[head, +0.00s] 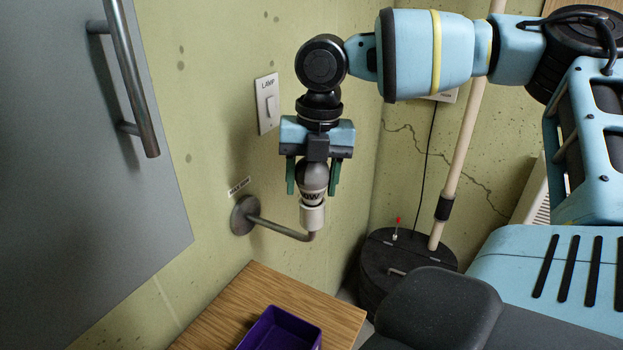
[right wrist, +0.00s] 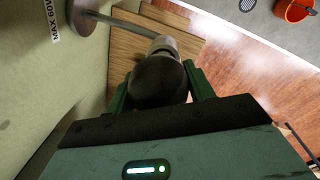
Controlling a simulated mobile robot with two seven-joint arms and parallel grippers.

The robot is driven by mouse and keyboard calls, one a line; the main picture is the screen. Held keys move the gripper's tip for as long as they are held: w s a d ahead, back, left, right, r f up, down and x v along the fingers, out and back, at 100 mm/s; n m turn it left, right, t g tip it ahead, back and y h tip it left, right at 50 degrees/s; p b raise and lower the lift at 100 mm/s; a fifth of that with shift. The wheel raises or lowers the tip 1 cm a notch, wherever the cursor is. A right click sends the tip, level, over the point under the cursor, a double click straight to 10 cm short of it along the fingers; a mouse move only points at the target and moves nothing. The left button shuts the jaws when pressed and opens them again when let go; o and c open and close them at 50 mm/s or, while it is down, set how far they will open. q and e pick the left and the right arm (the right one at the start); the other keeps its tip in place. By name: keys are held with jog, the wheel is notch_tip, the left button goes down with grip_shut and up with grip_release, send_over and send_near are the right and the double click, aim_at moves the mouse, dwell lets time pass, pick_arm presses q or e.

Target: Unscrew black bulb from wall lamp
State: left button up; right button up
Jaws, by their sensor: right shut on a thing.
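The wall lamp (head: 275,229) has a round metal plate on the wall and a bent arm ending in a pale upright socket (head: 312,216). The dark bulb (head: 313,178) stands upright in this socket. My right gripper (head: 313,185) points down over the bulb from above, with one green finger on each side, and is shut on it. In the right wrist view the bulb's dark round top (right wrist: 158,80) sits between the two fingers, with the socket beyond it. My left gripper is in neither view.
A switch labelled LAMP (head: 267,103) is on the wall behind my right gripper. A grey cabinet door with a bar handle (head: 130,80) is at left. A wooden table (head: 220,325) with a purple tray (head: 270,320) stands below. A black round lidded container (head: 385,265) is in the corner.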

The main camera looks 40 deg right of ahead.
jog(key=shift+n, duration=1)
jog(key=shift+d+n, duration=0.1)
jog(key=shift+n, duration=1.6)
jog(key=shift+n, duration=0.4)
jog(key=shift+n+g, duration=0.3)
jog(key=shift+n, duration=1)
jog(key=shift+d+n+b, duration=0.1)
jog(key=shift+n+b, duration=0.25)
jog(key=shift+n, duration=1.35)
